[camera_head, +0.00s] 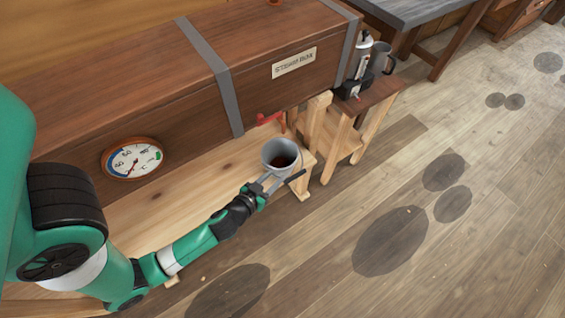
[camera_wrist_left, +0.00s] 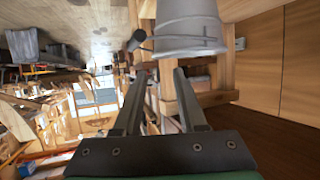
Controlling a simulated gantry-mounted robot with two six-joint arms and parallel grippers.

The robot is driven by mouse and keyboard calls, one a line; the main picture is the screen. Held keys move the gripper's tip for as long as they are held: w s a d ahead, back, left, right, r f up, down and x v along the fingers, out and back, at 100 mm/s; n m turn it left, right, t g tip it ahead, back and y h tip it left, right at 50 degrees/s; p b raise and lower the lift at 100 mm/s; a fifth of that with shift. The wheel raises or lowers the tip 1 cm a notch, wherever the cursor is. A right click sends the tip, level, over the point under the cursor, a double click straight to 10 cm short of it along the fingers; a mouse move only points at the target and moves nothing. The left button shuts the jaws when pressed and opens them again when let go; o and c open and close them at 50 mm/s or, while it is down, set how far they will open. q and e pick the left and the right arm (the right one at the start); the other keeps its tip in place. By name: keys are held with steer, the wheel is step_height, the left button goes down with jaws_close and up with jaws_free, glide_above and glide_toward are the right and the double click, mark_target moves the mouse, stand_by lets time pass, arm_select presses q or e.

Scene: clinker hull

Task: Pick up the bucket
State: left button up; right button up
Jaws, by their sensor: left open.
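The grey bucket (camera_head: 269,164) stands upright at the right end of the wooden bench, with something dark red inside it. My left gripper (camera_head: 284,181) is open at the bucket's near side, low against its wall in this view. In the left wrist view the bucket (camera_wrist_left: 188,26) fills the top, just beyond the fingertips of my left gripper (camera_wrist_left: 158,74). The jaws show empty there, and I cannot tell whether a finger touches the bucket. My right gripper is not in view.
A long wooden steam box (camera_head: 190,95) with a dial gauge (camera_head: 133,159) runs behind the bench (camera_head: 190,190). A red valve handle (camera_head: 267,119) is just behind the bucket. A small stand (camera_head: 370,98) holding a mug and a burner is to its right. The floor in front is clear.

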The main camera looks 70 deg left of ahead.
arm_select(q)
steer(key=b+x, duration=0.1)
steer(key=x, duration=0.9)
steer(key=shift+w+d+r, duration=0.15)
steer(key=shift+c, duration=0.3)
jaws_close()
stand_by(0.8)
